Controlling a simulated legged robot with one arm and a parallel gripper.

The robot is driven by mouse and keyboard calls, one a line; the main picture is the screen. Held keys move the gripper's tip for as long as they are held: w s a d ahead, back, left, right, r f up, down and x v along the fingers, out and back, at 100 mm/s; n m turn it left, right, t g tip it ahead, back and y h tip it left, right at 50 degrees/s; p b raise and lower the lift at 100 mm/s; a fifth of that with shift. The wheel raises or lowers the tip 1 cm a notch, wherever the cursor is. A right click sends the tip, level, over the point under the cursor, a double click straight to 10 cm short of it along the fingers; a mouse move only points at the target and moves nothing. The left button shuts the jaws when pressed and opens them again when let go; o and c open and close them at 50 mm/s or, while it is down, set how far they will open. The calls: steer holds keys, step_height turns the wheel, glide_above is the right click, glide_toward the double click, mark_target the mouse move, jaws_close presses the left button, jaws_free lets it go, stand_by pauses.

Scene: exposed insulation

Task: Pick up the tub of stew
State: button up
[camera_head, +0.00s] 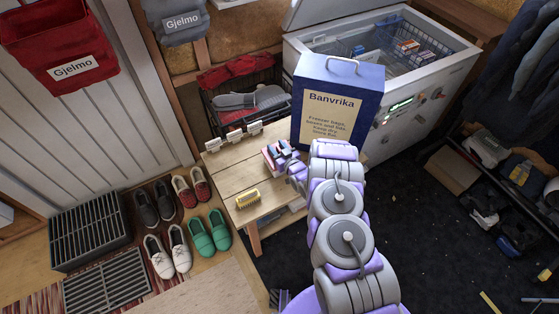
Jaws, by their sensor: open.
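I cannot make out a tub of stew for certain. The open chest freezer (440,76) stands at the top right, with wire baskets (430,42) and small packets (407,46) inside, too small to identify. My gripper (284,150) is over the right part of the low wooden table (225,172), in front of the blue Banvrika box. It is open, and its fingers are partly hidden by my own arm. Some small pinkish items lie under or beside it; I cannot tell whether they touch.
The blue Banvrika box (338,105) stands between my arm and the freezer, hiding part of it. Several shoes (180,245) stand at left. A shoe rack (500,190) is at right. The dark floor (430,240) right of my arm is mostly clear.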

steer(key=shift+c, duration=0.3)
jaws_close()
stand_by(1.1)
